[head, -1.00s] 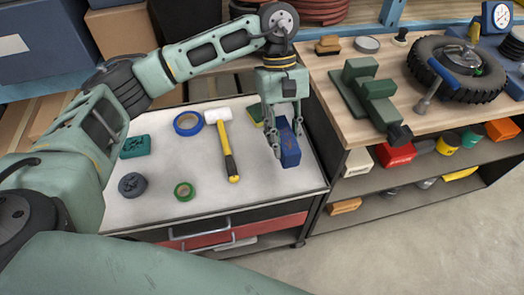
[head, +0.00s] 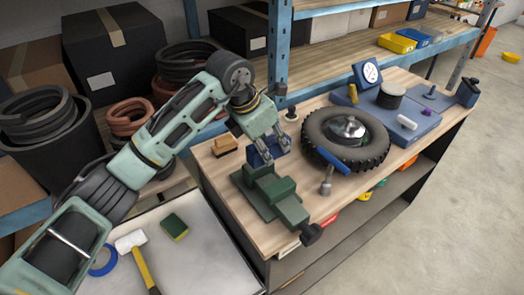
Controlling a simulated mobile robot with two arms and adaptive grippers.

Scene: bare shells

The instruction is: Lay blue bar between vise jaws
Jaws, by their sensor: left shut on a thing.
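My left gripper (head: 268,150) points down over the wooden workbench, shut on the blue bar (head: 257,158). The bar is dark blue and partly hidden by the fingers. In the picture it sits right at the far end of the green vise (head: 283,205), overlapping its back block. Whether it touches the vise or hangs above it, I cannot tell. The vise stands on the bench with its dark screw handle toward the front right. The gap between its jaws is hard to make out from here. My right gripper is not in view.
A tyre (head: 345,138) with a blue-handled tool (head: 333,158) against it lies close right of the vise. A wooden brush (head: 224,146) is left of the gripper. A blue shelf post (head: 280,45) rises behind. The cart top (head: 195,262) holds a hammer (head: 140,258) and sponge (head: 174,227).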

